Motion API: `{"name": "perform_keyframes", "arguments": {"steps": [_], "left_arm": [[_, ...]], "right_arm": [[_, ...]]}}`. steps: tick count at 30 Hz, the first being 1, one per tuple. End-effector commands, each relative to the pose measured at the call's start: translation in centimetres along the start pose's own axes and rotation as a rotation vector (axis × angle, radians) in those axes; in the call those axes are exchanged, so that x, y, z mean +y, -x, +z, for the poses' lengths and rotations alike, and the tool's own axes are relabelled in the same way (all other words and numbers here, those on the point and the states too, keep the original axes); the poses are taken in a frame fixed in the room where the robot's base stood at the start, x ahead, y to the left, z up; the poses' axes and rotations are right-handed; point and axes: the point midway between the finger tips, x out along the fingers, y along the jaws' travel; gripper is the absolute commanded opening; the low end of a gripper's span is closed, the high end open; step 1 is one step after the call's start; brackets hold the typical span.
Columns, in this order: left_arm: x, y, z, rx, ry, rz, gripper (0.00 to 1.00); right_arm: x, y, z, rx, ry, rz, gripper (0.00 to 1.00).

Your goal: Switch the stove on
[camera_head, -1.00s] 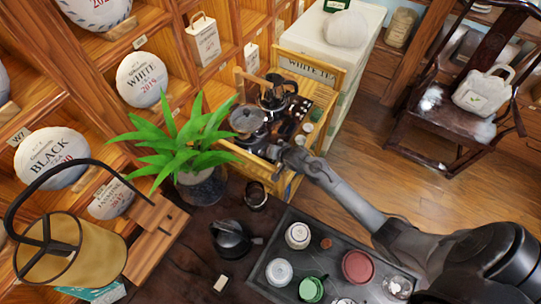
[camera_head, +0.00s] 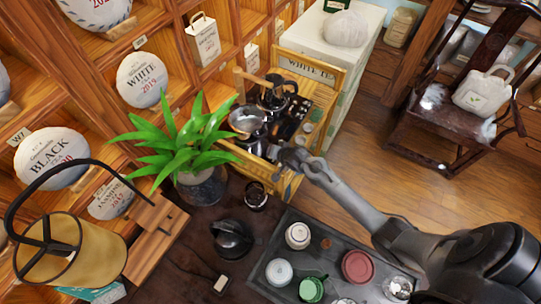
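A wooden cart (camera_head: 292,183) stands at the back centre and holds a steel pot (camera_head: 247,120) and a dark kettle (camera_head: 274,98). The stove itself cannot be told clearly; the cookware and my arm cover that area, and no knob or flame can be made out. My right gripper (camera_head: 273,153) reaches in from the right, its tip at the cart's near side, just below the pot. Its fingers are small and dark, so I cannot tell whether they are open or touching anything. My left gripper is not in view.
A leafy plant (camera_head: 183,142) in a glass pot stands left of the cart. A dark teapot (camera_head: 232,239) and a tea tray (camera_head: 263,256) with cups and jars are on the dark table in front. A white cabinet (camera_head: 338,45) is behind the cart.

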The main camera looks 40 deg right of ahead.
Motion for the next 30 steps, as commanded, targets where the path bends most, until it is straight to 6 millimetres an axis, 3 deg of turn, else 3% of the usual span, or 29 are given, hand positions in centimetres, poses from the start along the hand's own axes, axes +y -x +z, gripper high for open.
{"name": "perform_keyframes", "arguments": {"steps": [30], "left_arm": [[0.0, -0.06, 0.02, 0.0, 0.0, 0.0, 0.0]], "right_arm": [[0.43, -0.6, 0.41, 0.0, 0.0, 0.0, 0.0]]}}
